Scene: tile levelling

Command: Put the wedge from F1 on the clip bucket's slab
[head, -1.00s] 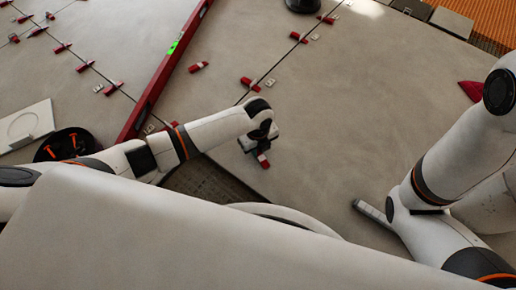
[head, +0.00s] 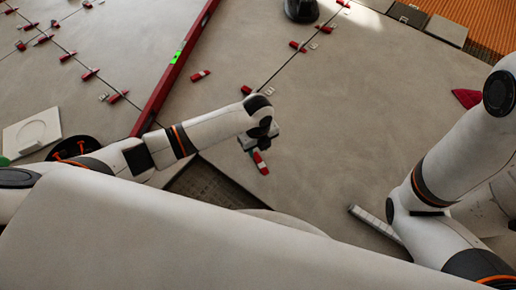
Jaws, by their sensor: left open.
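A red wedge with a white part (head: 261,163) lies on a large grey slab (head: 340,130), just below my left gripper in the picture. My left gripper (head: 259,146) points down, with its jaws open close over the wedge's upper end. The wrist hides part of the jaws, and I cannot tell whether they touch the wedge. A black bucket with orange pieces in it (head: 70,147) stands at the left, partly hidden by my left arm. My right arm shows at the right, but its gripper does not.
A long red level (head: 177,66) lies across the slabs. Other red wedges (head: 200,76) sit around and along the joints. A white plate (head: 32,130) lies at the left. A grey strip (head: 374,222) lies by my right arm. A dark object (head: 300,9) stands at the top.

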